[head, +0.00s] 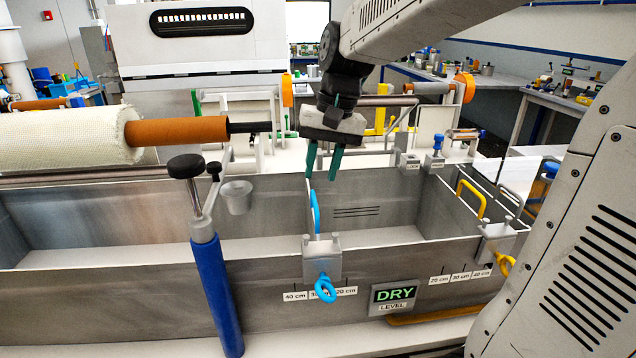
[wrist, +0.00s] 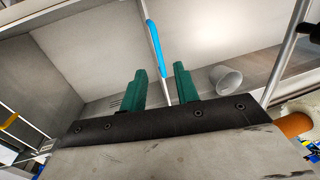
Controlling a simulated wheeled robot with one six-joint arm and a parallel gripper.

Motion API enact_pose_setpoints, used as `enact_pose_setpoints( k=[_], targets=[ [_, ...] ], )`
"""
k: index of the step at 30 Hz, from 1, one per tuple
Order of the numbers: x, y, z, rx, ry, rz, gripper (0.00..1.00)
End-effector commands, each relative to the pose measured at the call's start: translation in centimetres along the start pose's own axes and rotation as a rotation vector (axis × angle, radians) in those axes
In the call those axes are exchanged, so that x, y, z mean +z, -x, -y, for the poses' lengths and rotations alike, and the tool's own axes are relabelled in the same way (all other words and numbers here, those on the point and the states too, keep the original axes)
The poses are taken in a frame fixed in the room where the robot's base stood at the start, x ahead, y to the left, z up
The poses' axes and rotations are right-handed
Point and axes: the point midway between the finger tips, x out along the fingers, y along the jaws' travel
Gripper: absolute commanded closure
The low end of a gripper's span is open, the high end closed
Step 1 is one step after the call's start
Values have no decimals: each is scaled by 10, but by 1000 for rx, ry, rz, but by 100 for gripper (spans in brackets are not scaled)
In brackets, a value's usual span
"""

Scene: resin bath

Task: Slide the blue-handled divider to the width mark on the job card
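The blue-handled divider (head: 316,212) stands across the grey bath. Its clamp (head: 322,262) sits on the front wall with a blue ring (head: 325,288) below, in front of the 30 cm label, which it partly covers. The blue handle also shows in the wrist view (wrist: 155,48), ahead of my fingers and roughly between their lines. My gripper (head: 322,177) has green fingers that point down above the divider. In the wrist view my gripper (wrist: 159,88) is open, with nothing between the fingers. I cannot make out a job card.
A yellow-handled divider (head: 471,198) stands at the right, by a second scale (head: 460,276). A blue post (head: 215,295) stands in front, beside a small cup (head: 237,196). A fabric roll (head: 68,140) hangs above the left of the bath.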

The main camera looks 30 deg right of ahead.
Motion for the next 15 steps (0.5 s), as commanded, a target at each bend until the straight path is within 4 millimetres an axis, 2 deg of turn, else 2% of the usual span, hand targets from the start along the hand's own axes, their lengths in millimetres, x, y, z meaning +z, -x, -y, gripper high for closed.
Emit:
enact_pose_setpoints(
  k=[3, 6, 15],
  targets=[
    [-1, 17, 0, -1, 0, -3, 69],
    [0, 25, 0, 0, 0, -2, 69],
    [0, 27, 0, 0, 0, -1, 69]
  ],
)
